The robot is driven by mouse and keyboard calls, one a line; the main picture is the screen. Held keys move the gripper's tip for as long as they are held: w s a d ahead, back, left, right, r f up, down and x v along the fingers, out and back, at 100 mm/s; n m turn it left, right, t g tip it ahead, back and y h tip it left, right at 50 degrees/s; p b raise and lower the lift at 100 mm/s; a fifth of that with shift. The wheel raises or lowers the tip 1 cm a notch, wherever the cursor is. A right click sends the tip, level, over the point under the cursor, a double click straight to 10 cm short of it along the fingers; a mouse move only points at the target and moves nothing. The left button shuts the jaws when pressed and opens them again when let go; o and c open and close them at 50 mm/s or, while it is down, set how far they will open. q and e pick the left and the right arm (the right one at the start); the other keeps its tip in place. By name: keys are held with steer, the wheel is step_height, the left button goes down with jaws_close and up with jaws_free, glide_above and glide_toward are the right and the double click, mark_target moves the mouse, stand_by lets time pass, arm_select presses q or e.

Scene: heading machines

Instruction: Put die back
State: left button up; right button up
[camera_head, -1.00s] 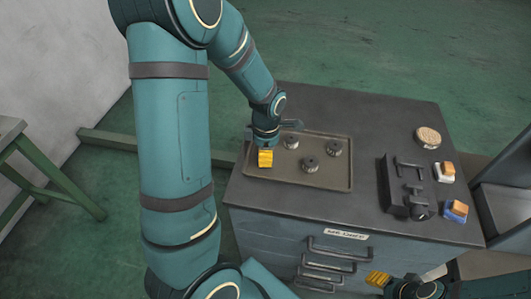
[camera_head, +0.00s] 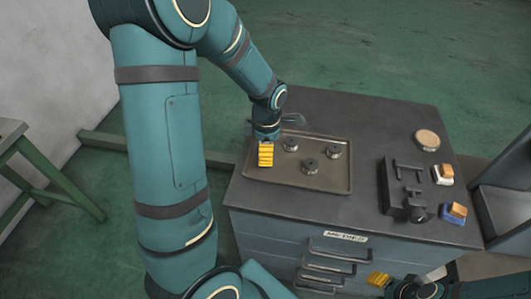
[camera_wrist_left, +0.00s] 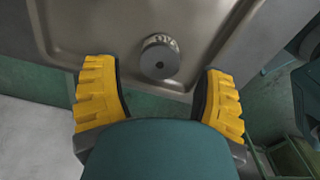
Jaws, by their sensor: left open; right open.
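My left gripper (camera_head: 265,154), with yellow fingers, is over the tray's left part. In the left wrist view its fingers (camera_wrist_left: 160,100) are wide apart and empty. I cannot tell which die this is in the head view. My right gripper (camera_head: 378,280) is open at the bottom right, in front of the cabinet and away from the tray.
On the right of the cabinet top (camera_head: 380,115) are a dark fixture (camera_head: 393,190), a round tan-topped item (camera_head: 427,140) and two orange-topped blocks, (camera_head: 443,174) and (camera_head: 454,212). Drawers with handles (camera_head: 338,249) face front. A green-legged table (camera_head: 45,165) stands at left.

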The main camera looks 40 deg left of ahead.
arm_select(q)
step_height(320, 180, up, 9)
steer(key=p, duration=0.1)
steer(key=shift+r, duration=0.15)
steer(key=shift+d, duration=0.1)
stand_by(0.5)
